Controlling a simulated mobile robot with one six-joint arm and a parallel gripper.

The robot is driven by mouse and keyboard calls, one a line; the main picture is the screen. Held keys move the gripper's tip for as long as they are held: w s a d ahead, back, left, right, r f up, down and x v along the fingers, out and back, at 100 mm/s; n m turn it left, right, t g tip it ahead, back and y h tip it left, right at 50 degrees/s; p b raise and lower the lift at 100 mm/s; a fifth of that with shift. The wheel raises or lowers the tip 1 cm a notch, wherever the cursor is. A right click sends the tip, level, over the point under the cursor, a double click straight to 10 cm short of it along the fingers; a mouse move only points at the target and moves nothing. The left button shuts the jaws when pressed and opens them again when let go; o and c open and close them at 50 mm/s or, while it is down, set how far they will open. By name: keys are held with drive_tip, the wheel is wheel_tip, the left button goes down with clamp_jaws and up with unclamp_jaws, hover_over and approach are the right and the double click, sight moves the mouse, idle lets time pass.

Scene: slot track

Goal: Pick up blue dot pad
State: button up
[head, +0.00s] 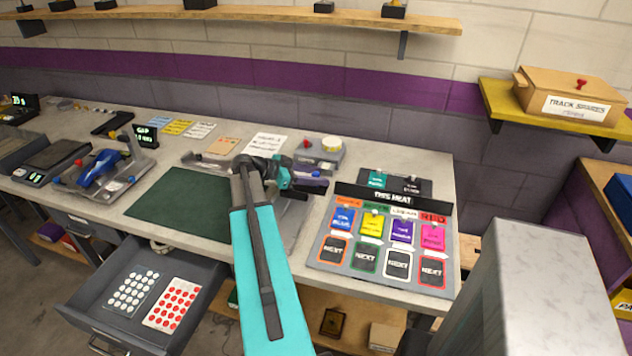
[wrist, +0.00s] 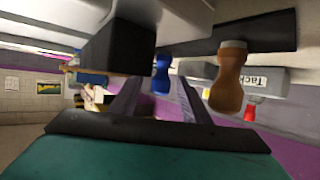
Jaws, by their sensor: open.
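No blue dot pad can be made out in either view. The open drawer holds a dot pad with white dots on dark backing (head: 133,292) and a red dot pad (head: 173,304), side by side, in the head view. My gripper (head: 311,182) is over the bench, behind and above the drawer and left of the heat board; my arm hides the bench under it. In the wrist view my gripper (wrist: 158,88) is open, with nothing seen held. A blue-handled piece (wrist: 161,72) shows between and beyond its fingers, and a brown-handled piece (wrist: 228,75) to their right.
The drawer (head: 205,275) is pulled out below the bench, left of my arm. The heat board (head: 323,252) holds several coloured cards. A dark green mat (head: 190,205) lies bare left of my arm. A grey box (head: 325,155) stands behind my gripper. A grey pillar-like surface (head: 535,290) is at right.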

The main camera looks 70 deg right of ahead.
sight(316, 173)
clamp_jaws()
drive_tip(key=shift+w, duration=0.1)
idle(0.4)
drive_tip(key=shift+r+b, duration=0.85)
drive_tip(key=shift+r, duration=0.9)
drive_tip(key=w+a+b, duration=0.1)
drive_tip(key=w+a, duration=0.1)
drive_tip(key=a, duration=0.2)
drive_tip(key=w+a+r+b, duration=0.1)
drive_tip(key=w+a, duration=0.1)
drive_tip(key=a, duration=0.3)
drive_tip(key=w+a+b, duration=0.1)
drive_tip(key=w+a, duration=0.2)
drive_tip(key=a, duration=0.2)
drive_tip(key=shift+a+r+b, duration=0.2)
drive_tip(key=shift+r+b, duration=0.05)
drive_tip(key=shift+b, duration=0.15)
